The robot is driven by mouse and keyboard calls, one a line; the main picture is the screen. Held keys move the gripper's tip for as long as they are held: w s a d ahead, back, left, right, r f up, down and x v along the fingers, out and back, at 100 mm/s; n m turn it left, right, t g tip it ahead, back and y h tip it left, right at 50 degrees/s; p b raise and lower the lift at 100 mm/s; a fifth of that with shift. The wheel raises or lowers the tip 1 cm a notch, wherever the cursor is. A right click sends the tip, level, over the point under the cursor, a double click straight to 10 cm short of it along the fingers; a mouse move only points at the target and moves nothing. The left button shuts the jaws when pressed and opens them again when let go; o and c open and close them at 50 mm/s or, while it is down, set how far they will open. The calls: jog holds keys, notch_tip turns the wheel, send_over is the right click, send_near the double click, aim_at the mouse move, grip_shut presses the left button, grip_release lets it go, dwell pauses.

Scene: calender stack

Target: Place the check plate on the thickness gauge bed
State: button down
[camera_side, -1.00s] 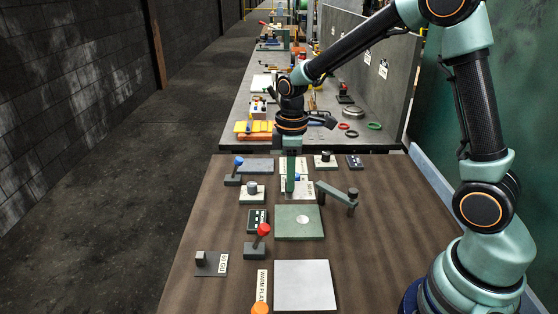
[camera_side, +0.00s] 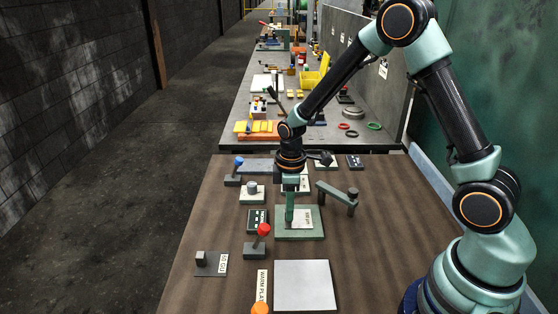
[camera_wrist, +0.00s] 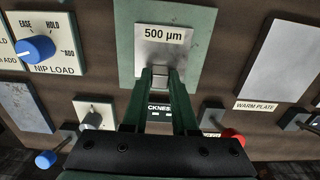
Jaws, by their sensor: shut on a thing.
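The check plate is a pale plate with a white "500 µm" label (camera_wrist: 165,36) and a small grey grip block. My gripper (camera_wrist: 160,78) is shut on that block. In the side view the check plate (camera_side: 307,215) is over the green thickness gauge bed (camera_side: 284,236), within its outline. The bed's rim (camera_wrist: 124,52) shows around the plate in the wrist view. My gripper (camera_side: 289,222) points down at the plate's left side and hides part of it. I cannot tell whether the plate touches the bed or hovers just above it.
A green gauge arm (camera_side: 337,195) stands just behind right of the bed. A red-knobbed lever (camera_side: 263,230) and a dark thickness display (camera_side: 257,220) are at its left. The grey warm plate (camera_side: 305,285) lies in front. The bench's right side is clear.

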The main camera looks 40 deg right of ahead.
jog(key=shift+f, duration=0.15)
jog(key=c, duration=0.7)
grip_release()
notch_tip(320, 180, up, 12)
notch_tip(320, 180, up, 7)
jog(key=m+t, duration=0.2)
jog(key=m, duration=0.2)
send_over(302, 228)
jog(key=s+r+m+t, duration=0.3)
jog(key=s+m, duration=0.2)
jog(key=s, duration=0.2)
jog(key=shift+s+r+t, duration=0.2)
jog(key=shift+r+t, duration=0.1)
jog(key=shift+r, duration=0.05)
jog(key=shift+a, duration=0.1)
